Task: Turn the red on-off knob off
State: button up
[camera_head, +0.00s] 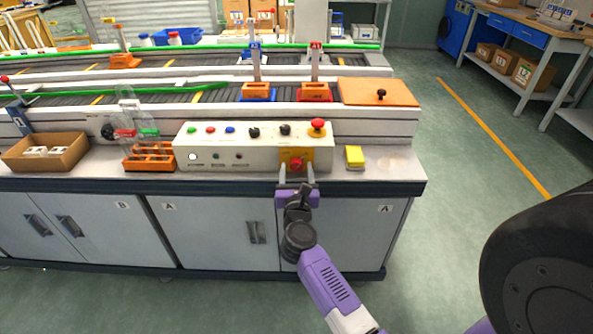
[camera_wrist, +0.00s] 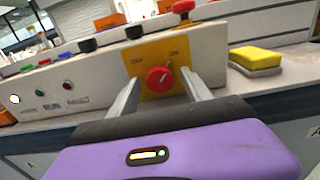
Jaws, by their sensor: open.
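The red on-off knob (camera_wrist: 160,79) sits on a yellow plate (camera_wrist: 183,50) at the right end of the white control panel's front face. Its white mark points up and to the right, toward the "ON" label. In the head view the knob (camera_head: 296,166) shows between my gripper's fingers. My gripper (camera_head: 297,172) is open in front of the panel, with one finger on each side of the knob. In the wrist view the fingers (camera_wrist: 163,88) stand apart at the knob's left and right, with gaps visible. I cannot tell how far the tips reach past the knob.
A red mushroom button (camera_head: 317,124) stands on the panel (camera_head: 215,140) above the knob. A yellow sponge-like block (camera_head: 354,156) lies right of the panel. An orange rack (camera_head: 150,158) and a cardboard box (camera_head: 70,152) stand to the left. The bench front (camera_head: 205,232) is below.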

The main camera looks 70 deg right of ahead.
jog(key=shift+c, duration=0.5)
grip_shut()
jog(key=shift+r+n+p, duration=0.1)
jog(key=shift+n+p, duration=0.3)
jog(key=shift+p, duration=0.1)
jog(key=n+p, duration=0.2)
jog(key=p, duration=0.1)
jog(key=shift+r+n, duration=0.1)
jog(key=shift+n, duration=0.3)
jog(key=n+p, duration=0.8)
jog(key=n, duration=0.1)
jog(key=shift+n+g, duration=0.3)
jog(key=shift+n, duration=0.1)
jog(key=shift+n+p, duration=1.45)
jog(key=shift+n, duration=0.65)
jog(key=shift+f, duration=0.2)
